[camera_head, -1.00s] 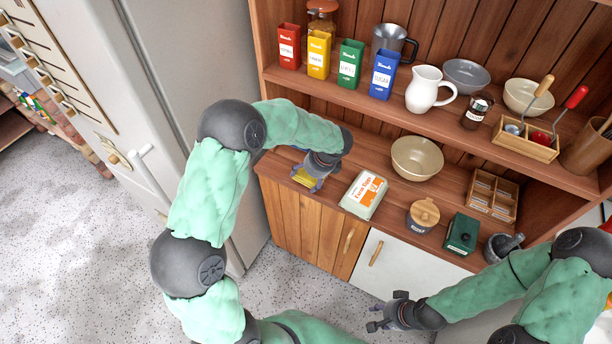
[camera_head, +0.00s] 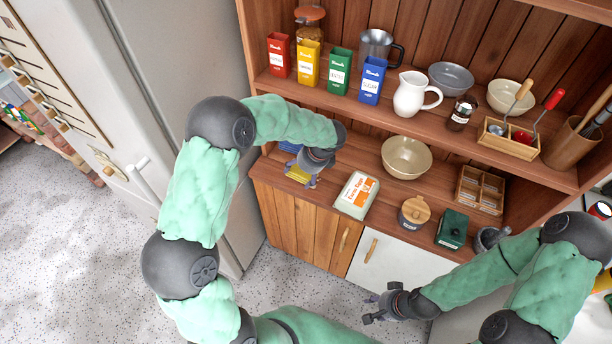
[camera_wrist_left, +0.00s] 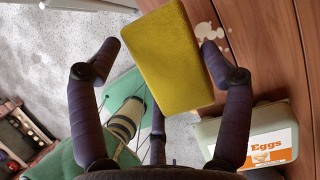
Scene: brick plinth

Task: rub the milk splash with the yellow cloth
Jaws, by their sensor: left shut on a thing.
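The yellow cloth (camera_wrist_left: 176,58), a flat block-like piece, is held between the fingers of my left gripper (camera_wrist_left: 160,65). In the head view the cloth (camera_head: 298,174) shows below my left gripper (camera_head: 308,168), over the left front of the wooden counter. The milk splash (camera_wrist_left: 208,34) is a few pale spots on the wood, just right of the cloth in the left wrist view. I cannot tell whether the cloth touches the counter or covers part of the splash. In the head view I cannot make out the splash. My right gripper (camera_head: 373,308) is open and empty in front of the cabinet.
An egg carton (camera_head: 356,195) stands right of the cloth; it also shows in the wrist view (camera_wrist_left: 270,143). A beige bowl (camera_head: 407,157), lidded pot (camera_head: 414,212) and green box (camera_head: 452,228) stand further right. A blue object (camera_head: 290,147) lies behind. The shelf (camera_head: 330,98) overhangs the counter.

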